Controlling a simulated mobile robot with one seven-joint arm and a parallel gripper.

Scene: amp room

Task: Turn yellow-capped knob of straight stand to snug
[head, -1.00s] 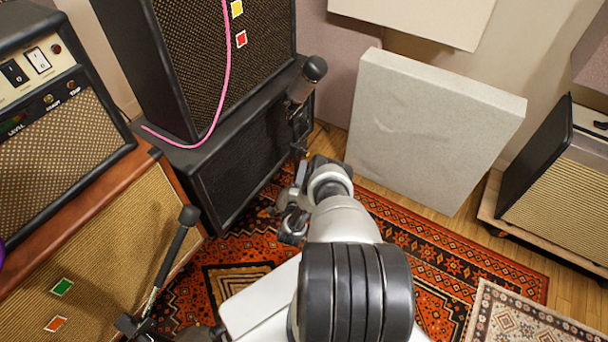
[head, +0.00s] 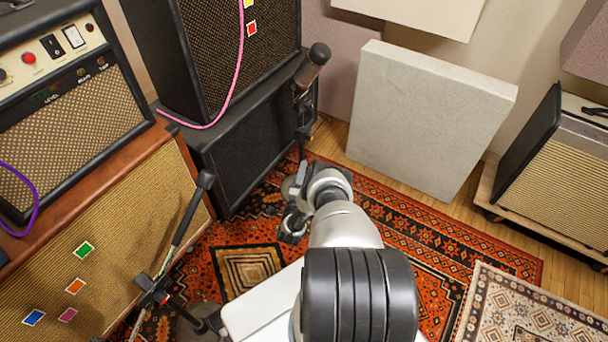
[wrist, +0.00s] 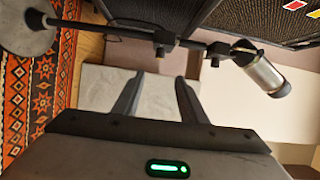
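A straight stand shows sideways in the wrist view, with a dark pole (wrist: 100,27), a round grey base (wrist: 28,28) at left and a silver microphone (wrist: 263,75) at right.
A second stand with a slanted boom (head: 184,218) and a red-marked joint is at lower left, close to the amp cabinet (head: 100,240). Dark speaker cabinets (head: 250,150) stand behind the straight stand. A pale panel (head: 430,115) leans at the back. Patterned rug (head: 420,250) covers open floor.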

